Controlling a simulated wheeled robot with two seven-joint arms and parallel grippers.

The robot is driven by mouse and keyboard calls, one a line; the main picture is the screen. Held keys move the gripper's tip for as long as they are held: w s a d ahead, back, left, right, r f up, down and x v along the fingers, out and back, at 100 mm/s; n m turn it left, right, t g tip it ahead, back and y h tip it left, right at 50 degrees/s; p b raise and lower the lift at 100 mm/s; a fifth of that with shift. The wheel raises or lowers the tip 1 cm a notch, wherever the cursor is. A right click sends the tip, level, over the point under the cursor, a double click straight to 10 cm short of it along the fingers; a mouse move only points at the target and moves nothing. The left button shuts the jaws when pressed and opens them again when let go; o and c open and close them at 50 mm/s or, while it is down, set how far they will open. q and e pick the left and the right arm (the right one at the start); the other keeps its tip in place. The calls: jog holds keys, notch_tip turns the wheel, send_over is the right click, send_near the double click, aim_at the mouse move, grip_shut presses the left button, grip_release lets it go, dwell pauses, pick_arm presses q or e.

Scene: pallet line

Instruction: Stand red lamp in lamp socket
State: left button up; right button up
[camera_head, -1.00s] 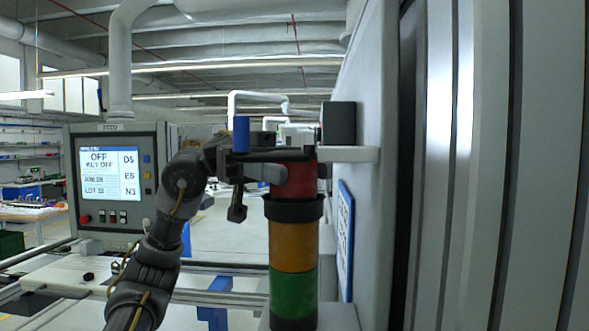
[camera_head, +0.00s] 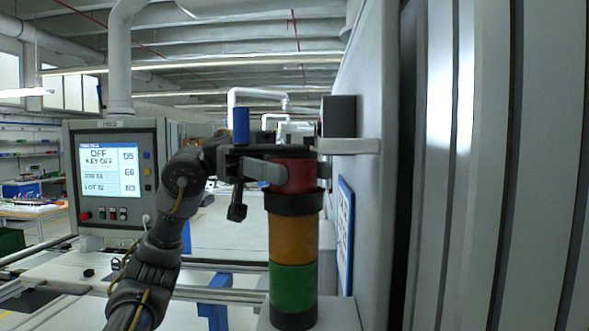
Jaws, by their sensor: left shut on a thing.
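The red lamp (camera_head: 299,176) is upright at the top of the lamp stack, just above a black collar (camera_head: 293,203) that looks like the lamp socket. No gap shows between red lamp and collar; how deep it sits I cannot tell. Below the collar are an orange section (camera_head: 293,239) and a green section (camera_head: 293,288). My left gripper (camera_head: 292,174) is shut on the red lamp from the left, and its fingers hide part of the lamp. My right gripper is not in view.
A grey machine wall (camera_head: 365,200) stands close on the right, with a white bracket (camera_head: 348,146) carrying a black box (camera_head: 338,117) near the gripper. A blue cylinder (camera_head: 241,126) shows above the gripper. A control panel (camera_head: 112,172) stands at left.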

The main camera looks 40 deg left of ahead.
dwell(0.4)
pick_arm(q)
jog(key=o, duration=1.6)
jog(key=shift+o, duration=0.2)
jog(key=shift+a, duration=0.1)
jog(key=p+v, duration=0.1)
jog(key=v, duration=0.6)
jog(key=shift+a, duration=0.4)
dwell(0.5)
jog(key=shift+w+f, duration=0.1)
dwell(0.6)
